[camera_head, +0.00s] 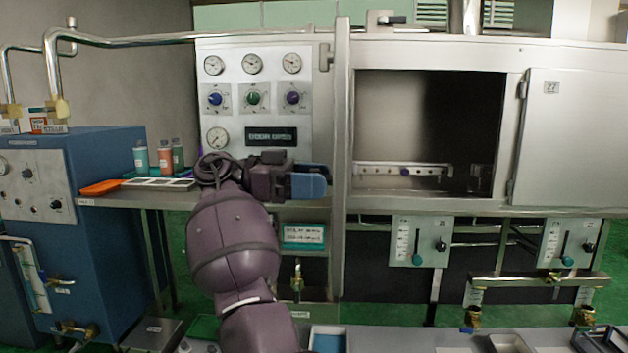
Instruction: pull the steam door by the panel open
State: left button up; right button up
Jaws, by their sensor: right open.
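Right of the slab is the dark open chamber (400,110). My right gripper (312,182) is open in front of the panel's lower right part, left of the slab. I cannot tell whether it touches the slab. My left gripper is out of view.
A pale door leaf (575,140) shows right of the chamber. A blue cabinet (100,240) stands at left; bottles (166,157) and an orange-handled tool (100,187) lie near it. Valve boxes (420,240) hang below the chamber. A bench with trays crosses the lower front.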

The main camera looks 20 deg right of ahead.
pick_arm(q)
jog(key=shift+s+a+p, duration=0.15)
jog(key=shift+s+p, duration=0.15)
jog(key=shift+p, duration=0.35)
pick_arm(e)
notch_tip(320, 180, up, 20)
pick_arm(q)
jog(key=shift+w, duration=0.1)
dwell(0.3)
